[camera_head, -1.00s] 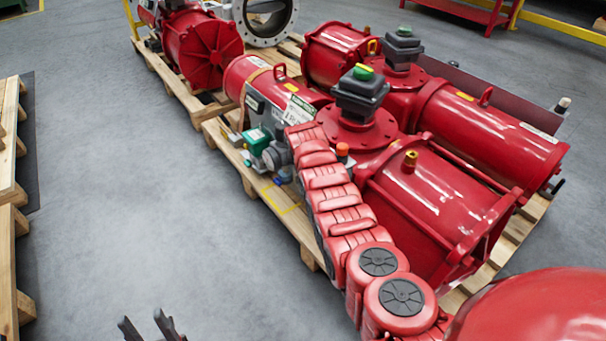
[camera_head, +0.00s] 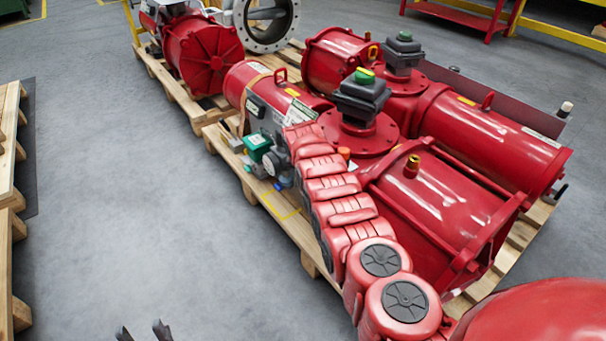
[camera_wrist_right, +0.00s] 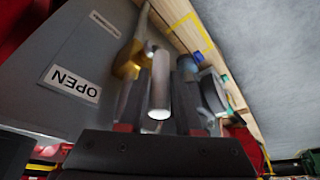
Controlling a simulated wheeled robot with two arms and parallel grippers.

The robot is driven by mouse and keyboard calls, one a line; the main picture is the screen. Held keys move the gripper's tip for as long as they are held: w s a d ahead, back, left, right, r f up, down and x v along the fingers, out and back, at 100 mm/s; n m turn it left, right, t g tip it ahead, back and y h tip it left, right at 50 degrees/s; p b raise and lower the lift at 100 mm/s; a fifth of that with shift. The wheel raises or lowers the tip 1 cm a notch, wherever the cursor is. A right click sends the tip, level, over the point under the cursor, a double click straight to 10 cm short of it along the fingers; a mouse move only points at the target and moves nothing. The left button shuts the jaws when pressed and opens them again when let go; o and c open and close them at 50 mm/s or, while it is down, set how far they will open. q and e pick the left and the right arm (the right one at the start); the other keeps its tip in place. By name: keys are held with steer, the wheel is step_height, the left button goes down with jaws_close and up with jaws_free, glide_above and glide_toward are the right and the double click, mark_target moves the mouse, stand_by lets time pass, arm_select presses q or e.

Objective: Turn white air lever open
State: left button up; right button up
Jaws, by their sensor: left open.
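In the right wrist view, a white rod-like lever (camera_wrist_right: 160,85) stands out between the two dark fingers of my right gripper (camera_wrist_right: 166,95). The fingers are apart on either side of it; blur hides whether they touch it. A brass fitting (camera_wrist_right: 131,60) is just left of the lever. A grey panel with an upside-down OPEN label (camera_wrist_right: 70,83) lies farther left. In the head view my right arm reaches to the nearest red actuator and its gripper is hidden there, as is the lever. My left gripper (camera_head: 143,332) is open and empty at the bottom edge, above the floor.
Large red actuators (camera_head: 435,200) stand on wooden pallets (camera_head: 285,225). Grey floor (camera_head: 130,220) is clear at left.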

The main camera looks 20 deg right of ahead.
steer(key=o, duration=0.3)
steer(key=shift+r, duration=0.1)
steer(key=p+v, duration=0.1)
steer(key=p, duration=0.1)
steer(key=p+v, duration=0.1)
steer(key=p, duration=0.2)
steer(key=p+v, duration=0.2)
steer(key=shift+w+d+r, duration=0.1)
steer(key=shift+w, duration=0.15)
steer(key=p+v, duration=0.3)
steer(key=v, duration=1)
steer(key=shift+s, duration=0.25)
